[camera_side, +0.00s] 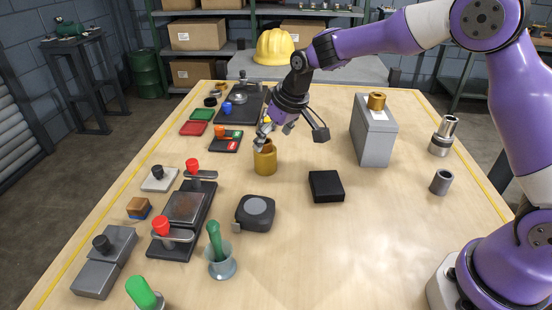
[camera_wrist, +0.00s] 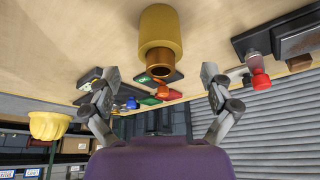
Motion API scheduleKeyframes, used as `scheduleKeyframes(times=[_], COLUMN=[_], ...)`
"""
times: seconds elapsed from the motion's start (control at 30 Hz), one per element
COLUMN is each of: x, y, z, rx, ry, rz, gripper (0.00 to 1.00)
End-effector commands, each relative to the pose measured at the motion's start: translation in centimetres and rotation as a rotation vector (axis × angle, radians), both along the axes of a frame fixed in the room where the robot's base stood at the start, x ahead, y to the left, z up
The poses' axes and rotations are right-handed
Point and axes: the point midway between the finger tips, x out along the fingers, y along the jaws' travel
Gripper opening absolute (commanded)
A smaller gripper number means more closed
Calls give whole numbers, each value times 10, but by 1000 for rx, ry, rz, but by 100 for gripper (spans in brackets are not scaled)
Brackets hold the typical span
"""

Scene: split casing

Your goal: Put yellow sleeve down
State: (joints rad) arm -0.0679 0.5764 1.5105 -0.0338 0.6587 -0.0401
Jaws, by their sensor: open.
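The yellow sleeve (camera_side: 265,163) stands upright on the bare table near the middle. In the wrist view, which looks upside down, the sleeve (camera_wrist: 160,28) is at top centre, with a copper-coloured part or inner surface at its open end. My gripper (camera_side: 272,130) is just above and behind the sleeve in the side view. In the wrist view my gripper (camera_wrist: 160,90) has its two fingers spread wide with nothing between them, and the sleeve is beyond them. Part of the sleeve's top rim is hard to separate from a finger in the side view.
A black square block (camera_side: 326,186) and a tape measure (camera_side: 256,212) lie on the near side. A tall grey box (camera_side: 373,135) with a brass ring (camera_side: 376,101) stands to the right. A clamp fixture (camera_side: 187,207) and small trays (camera_side: 194,128) line the left. Table around the sleeve is clear.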

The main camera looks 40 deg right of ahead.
Motion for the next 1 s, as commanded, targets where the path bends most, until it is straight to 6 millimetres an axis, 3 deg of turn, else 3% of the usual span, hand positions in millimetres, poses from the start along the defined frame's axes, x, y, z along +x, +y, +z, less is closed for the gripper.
scheduleKeyframes(times=[0.1,0.33,0.43,0.57,0.7,0.83,1.0], x=[-9,-22,-38,-84,-150,-201,-238], y=[-2,-4,-7,-16,-27,-33,-37], z=[24,49,66,96,114,112,99], rx=[0,0,0,2,2,3,5], ry=[-3,-2,-13,-35,-62,-81,-93], rz=[0,-2,-12,-39,-76,-105,-129], gripper=[94,94,94,94,94,94,94])
